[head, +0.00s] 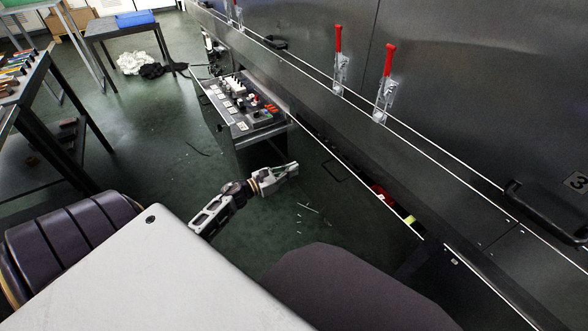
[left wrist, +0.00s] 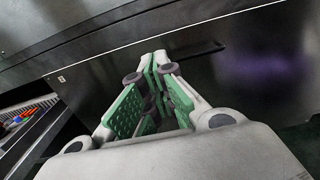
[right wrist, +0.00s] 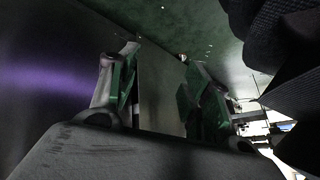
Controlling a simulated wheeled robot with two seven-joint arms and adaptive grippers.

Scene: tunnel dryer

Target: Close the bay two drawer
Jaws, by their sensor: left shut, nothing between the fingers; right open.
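A dark drawer front (head: 345,195) with a black bar handle (head: 333,171) stands slightly out from the machine. A narrow gap behind its top edge shows red and yellow items (head: 383,195). My left gripper (head: 294,166) is shut and empty, just in front of this panel near the handle. In the left wrist view its fingertips (left wrist: 156,58) point at the panel beside the handle (left wrist: 196,50); I cannot tell whether they touch. My right gripper (right wrist: 155,62) is open and empty, beside a dark panel (right wrist: 50,75). No bay two label is readable.
Farther along, another drawer (head: 240,132) stands well open with several small items inside. Tables stand at left; the green floor (head: 150,150) between is mostly clear.

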